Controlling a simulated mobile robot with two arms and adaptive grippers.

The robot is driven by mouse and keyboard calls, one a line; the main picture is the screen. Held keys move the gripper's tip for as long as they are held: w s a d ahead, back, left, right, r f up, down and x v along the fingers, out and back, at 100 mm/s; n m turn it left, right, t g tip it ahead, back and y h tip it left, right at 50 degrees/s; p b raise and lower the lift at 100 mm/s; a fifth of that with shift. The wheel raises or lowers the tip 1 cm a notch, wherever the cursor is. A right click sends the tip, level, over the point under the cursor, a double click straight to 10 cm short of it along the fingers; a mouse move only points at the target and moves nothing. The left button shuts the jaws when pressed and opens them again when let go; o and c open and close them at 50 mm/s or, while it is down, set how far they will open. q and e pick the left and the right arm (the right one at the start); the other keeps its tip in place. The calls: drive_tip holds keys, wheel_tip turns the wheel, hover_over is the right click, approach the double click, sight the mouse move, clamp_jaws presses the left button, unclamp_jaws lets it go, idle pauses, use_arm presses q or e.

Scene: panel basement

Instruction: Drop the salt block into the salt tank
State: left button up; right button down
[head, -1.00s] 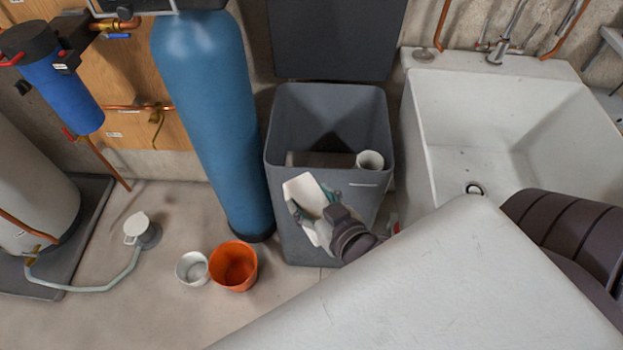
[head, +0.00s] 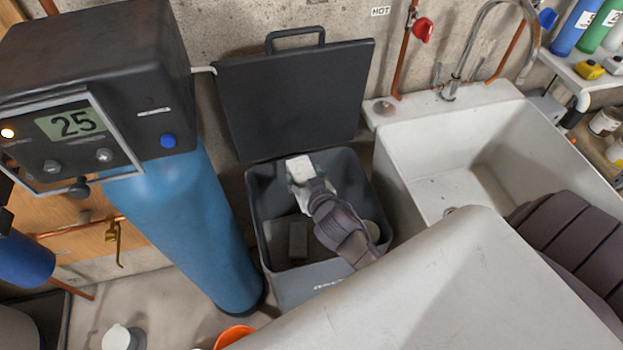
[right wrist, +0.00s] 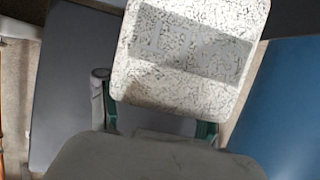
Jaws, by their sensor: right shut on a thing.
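The salt block (head: 299,168) is a white slab; up close in the right wrist view it is white with dark speckles (right wrist: 190,45). My right gripper (head: 303,182) is shut on it, and its fingers (right wrist: 160,115) grip the slab's near end. In the head view the block and gripper show over the opening of the salt tank (head: 265,215), a grey open-topped bin with its dark lid (head: 295,95) raised behind. Inside the tank a grey block-like shape (head: 298,240) shows low down. My arm hides part of the opening. My left gripper is not in view.
A blue cylinder (head: 190,230) with a control head reading 25 (head: 75,123) stands close left of the tank. A white sink (head: 480,160) stands close right. An orange bucket (head: 233,335) is on the floor in front.

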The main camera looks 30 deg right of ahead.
sight(304, 182)
drive_tip(key=shift+w+d+r, duration=0.2)
drive_tip(key=shift+w+r, duration=0.25)
drive_tip(key=shift+w, duration=0.1)
drive_tip(key=shift+w+d+f, duration=0.1)
drive_tip(key=shift+w+f, duration=0.05)
drive_tip(key=shift+w, duration=0.05)
drive_tip(key=shift+w+f, duration=0.1)
drive_tip(key=shift+f, duration=0.15)
drive_tip(key=shift+f+b, duration=0.3)
drive_tip(key=shift+b, duration=0.05)
wheel_tip(304, 182, down, 4)
drive_tip(key=b, duration=0.4)
drive_tip(key=shift+f+b, duration=0.55)
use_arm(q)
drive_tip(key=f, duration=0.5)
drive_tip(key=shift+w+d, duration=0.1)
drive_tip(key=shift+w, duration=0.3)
use_arm(e)
drive_tip(key=shift+r, duration=0.1)
